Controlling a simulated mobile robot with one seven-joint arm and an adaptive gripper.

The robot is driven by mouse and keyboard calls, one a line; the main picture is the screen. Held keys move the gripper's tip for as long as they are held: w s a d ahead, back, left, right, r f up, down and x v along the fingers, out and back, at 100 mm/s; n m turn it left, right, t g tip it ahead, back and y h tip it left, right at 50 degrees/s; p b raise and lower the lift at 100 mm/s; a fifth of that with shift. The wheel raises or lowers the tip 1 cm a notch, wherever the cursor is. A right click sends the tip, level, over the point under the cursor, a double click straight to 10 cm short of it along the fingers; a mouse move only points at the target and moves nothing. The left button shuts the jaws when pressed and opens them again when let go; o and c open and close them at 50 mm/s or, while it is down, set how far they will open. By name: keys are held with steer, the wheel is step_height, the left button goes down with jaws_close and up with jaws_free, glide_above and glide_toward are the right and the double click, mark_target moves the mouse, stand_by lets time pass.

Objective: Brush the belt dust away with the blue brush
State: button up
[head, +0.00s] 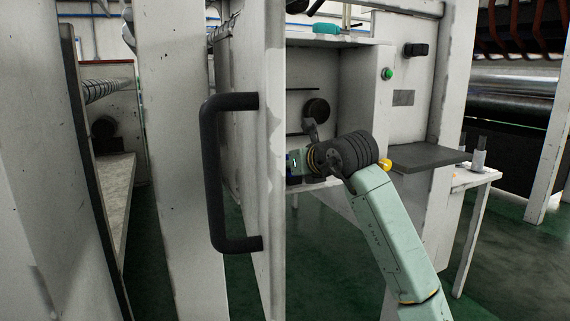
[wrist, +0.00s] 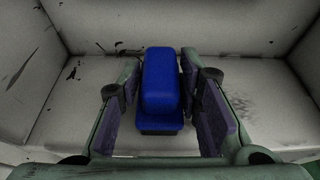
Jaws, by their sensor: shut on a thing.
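A blue brush (wrist: 161,85) with a rounded blue top and a darker lower edge sits between the two fingers of my gripper (wrist: 165,105) in the wrist view. My gripper is shut on it, though a narrow gap seems to show at the right finger. In the head view my gripper (head: 297,164) is inside the white machine's opening, mostly hidden behind my dark wrist. The brush cannot be made out clearly there. The wrist view shows a pale, scuffed surface (wrist: 65,110) with dark marks around the brush. I cannot tell whether any of these marks are belt dust.
An open white door panel with a black handle (head: 212,175) stands left of my arm. A dark round part (head: 317,109) is on the machine's back wall. A green button (head: 387,74) and a grey shelf (head: 425,156) are at right. Pale walls (wrist: 105,25) enclose the wrist view.

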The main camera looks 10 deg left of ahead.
steer(key=shift+w+d+p, duration=0.25)
steer(key=shift+w+d, duration=0.25)
steer(key=shift+d, duration=0.25)
steer(key=shift+w+d+p, duration=0.25)
steer(key=shift+w+d, duration=0.2)
steer(key=shift+d, duration=0.25)
steer(key=shift+w+d+p, duration=0.35)
steer(key=shift+w+d, duration=0.15)
steer(key=shift+d, duration=0.25)
steer(key=shift+w+d+p, duration=0.35)
steer(key=shift+w+d, duration=0.15)
steer(key=shift+d, duration=0.2)
steer(key=shift+w+d+p, duration=0.3)
steer(key=shift+w+d, duration=0.15)
steer(key=shift+d, duration=0.3)
steer(key=shift+s+a+f+b, duration=0.15)
steer(key=shift+s+a+b, duration=0.4)
steer(key=shift+a, duration=0.35)
steer(key=shift+s+a, duration=0.25)
steer(key=shift+a, duration=0.05)
steer(key=shift+a, duration=0.1)
steer(key=shift+s+a+r+b, duration=0.2)
steer(key=shift+s+a+b, duration=0.5)
steer(key=shift+a, duration=0.35)
